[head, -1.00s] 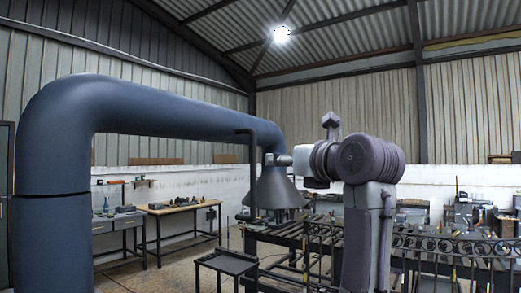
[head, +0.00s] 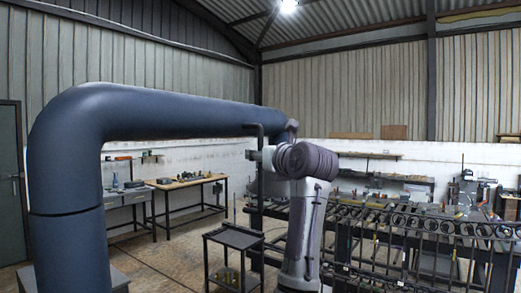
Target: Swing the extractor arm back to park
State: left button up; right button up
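The extractor arm (head: 180,108) is a thick dark blue duct. It rises from a post at the left, bends, and runs right across the picture. A dark bent bar (head: 260,135) hangs down near its far end. My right gripper (head: 251,155), at that arm's tip, points left and overlaps the bar in the picture. Its fingers are too small to show whether they grip the bar. My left gripper is out of view.
A small dark stand (head: 234,240) is at lower centre. A long bench (head: 345,222) and scroll ironwork (head: 420,228) fill the right. Two worktables (head: 183,183) stand at the back left. Open floor (head: 165,258) lies between the duct post and the stand.

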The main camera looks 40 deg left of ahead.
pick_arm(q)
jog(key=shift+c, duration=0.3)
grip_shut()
